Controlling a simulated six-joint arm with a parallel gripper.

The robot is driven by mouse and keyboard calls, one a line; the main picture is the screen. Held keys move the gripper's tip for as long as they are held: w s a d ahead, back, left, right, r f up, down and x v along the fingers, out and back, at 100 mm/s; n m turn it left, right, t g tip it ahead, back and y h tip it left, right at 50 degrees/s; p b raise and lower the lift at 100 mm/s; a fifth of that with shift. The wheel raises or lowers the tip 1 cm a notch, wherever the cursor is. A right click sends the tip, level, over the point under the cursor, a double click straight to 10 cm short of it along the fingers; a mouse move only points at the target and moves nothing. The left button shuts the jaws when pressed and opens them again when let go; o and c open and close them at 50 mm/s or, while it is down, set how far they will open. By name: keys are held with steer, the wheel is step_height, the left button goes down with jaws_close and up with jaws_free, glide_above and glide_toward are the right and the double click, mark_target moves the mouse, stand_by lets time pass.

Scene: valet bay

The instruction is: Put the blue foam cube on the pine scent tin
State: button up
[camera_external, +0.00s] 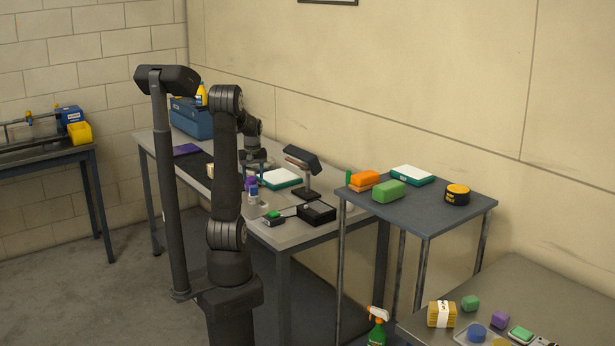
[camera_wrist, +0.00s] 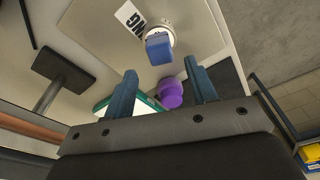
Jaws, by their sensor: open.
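In the wrist view a blue block (camera_wrist: 158,48), which looks like the blue foam cube, sits over a round white thing (camera_wrist: 165,34) with a ridged edge. That may be the pine scent tin; I cannot read a name on it, nor tell whether the block rests on it. My gripper (camera_wrist: 160,66) is open, its fingers left and right of the block's line, with the block just past the fingertips and apart from both. In the external view my gripper (camera_external: 255,165) is over the middle table; a small blue thing (camera_external: 253,192) stands below it.
A purple round thing (camera_wrist: 170,93) lies near the right finger. A teal and white box (camera_external: 282,179) and a black stand (camera_external: 305,172) are close by on the table. A black and yellow tin (camera_external: 457,195) and a green block (camera_external: 388,191) stand on the side table.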

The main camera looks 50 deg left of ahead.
mark_target(253, 186)
steer(key=r, duration=0.5)
steer(key=shift+s+d+r, duration=0.1)
steer(key=shift+d+r, duration=0.25)
steer(key=shift+r, duration=0.05)
steer(key=f, duration=0.4)
steer(key=a+f, duration=0.1)
steer(key=f, duration=0.7)
steer(key=shift+w+a+f, duration=0.15)
steer(key=shift+w+a, duration=0.05)
steer(key=shift+w, duration=0.05)
step_height(253, 186, up, 3)
steer(key=shift+r, duration=0.5)
